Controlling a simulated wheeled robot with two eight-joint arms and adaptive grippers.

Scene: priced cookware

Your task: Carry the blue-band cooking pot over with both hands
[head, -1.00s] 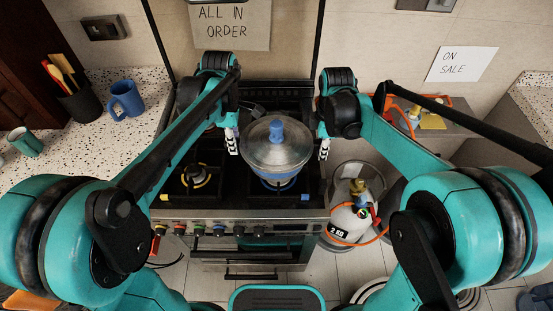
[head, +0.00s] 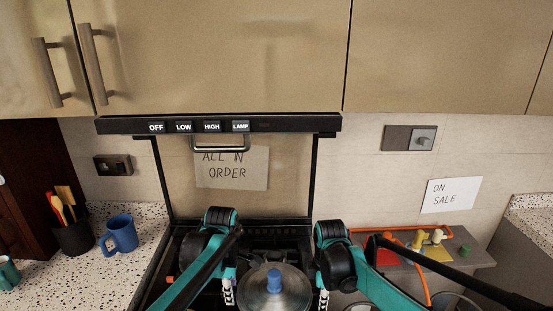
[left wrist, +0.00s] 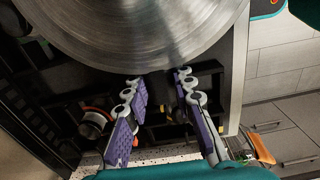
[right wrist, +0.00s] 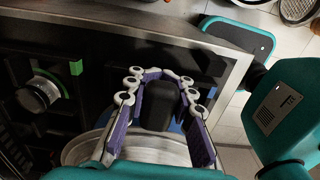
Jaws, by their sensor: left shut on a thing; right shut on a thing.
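The cooking pot has a round metal lid (head: 272,292) with a blue knob (head: 274,278); it is low in the head view, cut by the bottom edge. Its lid also fills the top of the left wrist view (left wrist: 150,35). My left gripper (head: 229,291) is at the pot's left side, shut on its handle, which is hard to make out between the fingers (left wrist: 160,78). My right gripper (head: 323,299) is at the right side, its fingers closed around a black handle (right wrist: 160,98). A little blue shows behind that handle.
The dark stove (head: 185,262) lies under and around the pot. Above it hangs a hood (head: 290,124) with labelled buttons. A blue mug (head: 122,234) and a utensil holder (head: 72,238) stand on the left counter. A grey shelf (head: 470,257) with small items is at right.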

